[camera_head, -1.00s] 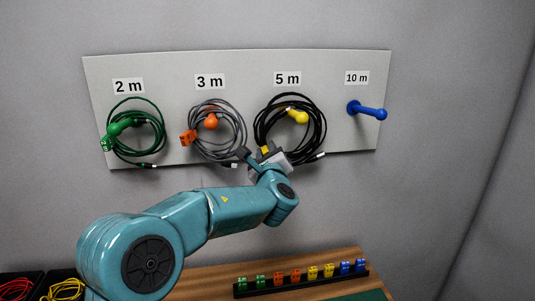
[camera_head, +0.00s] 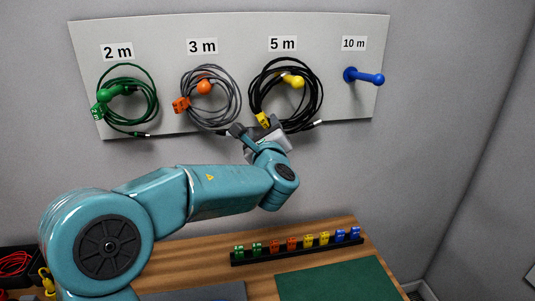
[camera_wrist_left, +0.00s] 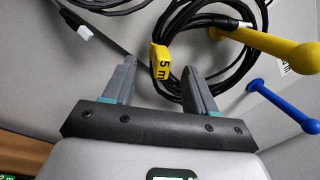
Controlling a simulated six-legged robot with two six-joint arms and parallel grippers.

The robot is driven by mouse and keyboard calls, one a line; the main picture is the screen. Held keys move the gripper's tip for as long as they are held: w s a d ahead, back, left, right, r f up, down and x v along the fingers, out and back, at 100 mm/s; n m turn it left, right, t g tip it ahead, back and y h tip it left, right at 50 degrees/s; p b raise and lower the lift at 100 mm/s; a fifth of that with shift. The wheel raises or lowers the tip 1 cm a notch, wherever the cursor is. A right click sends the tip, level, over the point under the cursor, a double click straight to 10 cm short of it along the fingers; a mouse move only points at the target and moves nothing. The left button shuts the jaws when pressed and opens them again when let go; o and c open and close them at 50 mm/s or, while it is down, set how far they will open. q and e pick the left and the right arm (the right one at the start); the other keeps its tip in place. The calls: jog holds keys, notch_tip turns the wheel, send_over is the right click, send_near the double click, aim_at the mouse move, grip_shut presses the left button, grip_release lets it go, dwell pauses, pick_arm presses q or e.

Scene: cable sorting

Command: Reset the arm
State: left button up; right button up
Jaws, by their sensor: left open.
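My left gripper (camera_head: 258,135) is open in front of the wall board, just below the black coiled cable (camera_head: 318,98) under the "5 m" label. In the left wrist view my left gripper (camera_wrist_left: 158,82) has its two fingers spread, with nothing held between them. The black cable (camera_wrist_left: 172,35) hangs on the yellow peg (camera_wrist_left: 270,42) and carries a yellow "5 m" tag (camera_wrist_left: 160,62) just beyond the fingertips. Whether a fingertip touches the cable I cannot tell. My right gripper is not in view.
A green cable (camera_head: 151,108) hangs on the 2 m peg and a grey cable (camera_head: 237,90) on the 3 m peg. The blue 10 m peg (camera_head: 365,76) is bare. Below, a black rack (camera_head: 290,254) holds coloured tags on the wooden table (camera_head: 195,265), beside a green mat (camera_head: 335,280).

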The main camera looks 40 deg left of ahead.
pick_arm(q)
jog(key=b+v, duration=0.2)
jog(key=v, duration=0.9)
jog(key=shift+s+d, duration=0.15)
